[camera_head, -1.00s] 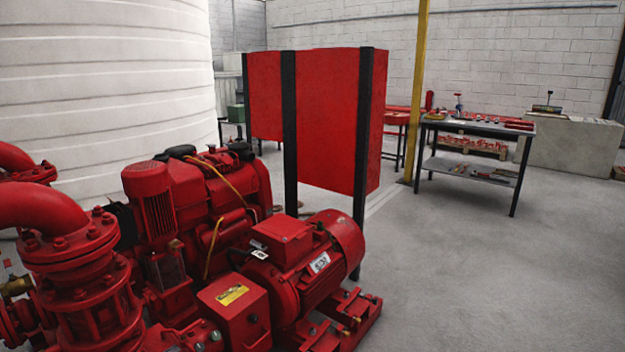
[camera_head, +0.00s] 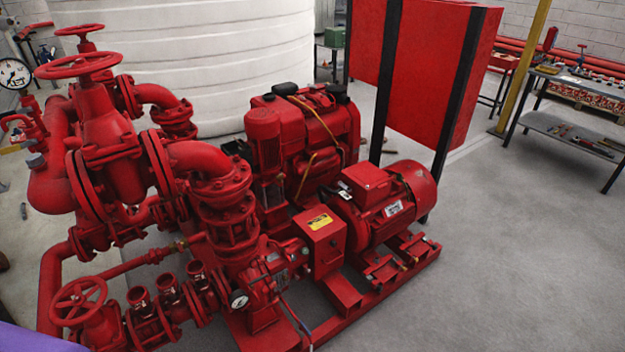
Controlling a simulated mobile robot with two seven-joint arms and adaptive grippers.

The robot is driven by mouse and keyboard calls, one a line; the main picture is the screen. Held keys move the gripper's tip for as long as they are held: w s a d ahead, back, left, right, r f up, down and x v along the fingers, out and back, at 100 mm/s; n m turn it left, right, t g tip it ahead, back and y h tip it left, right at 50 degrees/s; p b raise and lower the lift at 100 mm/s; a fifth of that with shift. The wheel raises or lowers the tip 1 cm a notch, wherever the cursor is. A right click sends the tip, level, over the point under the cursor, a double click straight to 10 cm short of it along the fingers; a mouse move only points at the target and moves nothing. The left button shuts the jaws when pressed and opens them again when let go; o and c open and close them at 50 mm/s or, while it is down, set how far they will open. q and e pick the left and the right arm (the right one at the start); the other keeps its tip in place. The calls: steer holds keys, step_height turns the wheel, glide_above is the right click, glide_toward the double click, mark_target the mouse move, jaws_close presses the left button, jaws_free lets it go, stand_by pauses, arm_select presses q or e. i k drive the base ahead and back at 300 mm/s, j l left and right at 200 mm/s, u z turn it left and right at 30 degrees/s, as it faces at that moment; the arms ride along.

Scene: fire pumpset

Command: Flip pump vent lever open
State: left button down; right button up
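The red fire pumpset fills the left and middle of the head view. Its pump casing (camera_head: 268,283) sits low in the middle, with a small round gauge (camera_head: 239,299) on its near side. A small brass-coloured fitting (camera_head: 181,244) shows on a thin red pipe left of the casing. I cannot make out which part is the vent lever or how it is set. Neither of my grippers is in view.
Red handwheels (camera_head: 79,302) and thick pipes crowd the left side. The electric motor (camera_head: 385,203) stands on the red base frame at right. A red panel (camera_head: 425,70) and a workbench (camera_head: 570,130) stand behind. The grey floor at right is clear.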

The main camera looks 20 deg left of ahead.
mark_target(251, 284)
steer(key=u, duration=1)
steer(key=k+j+z, duration=0.1)
steer(key=j+z, duration=0.2)
steer(key=j, duration=0.3)
steer(key=i+l+z, duration=0.3)
steer(key=i, duration=0.15)
steer(key=i+z, duration=0.35)
steer(key=i+l, duration=0.05)
steer(key=i, duration=0.05)
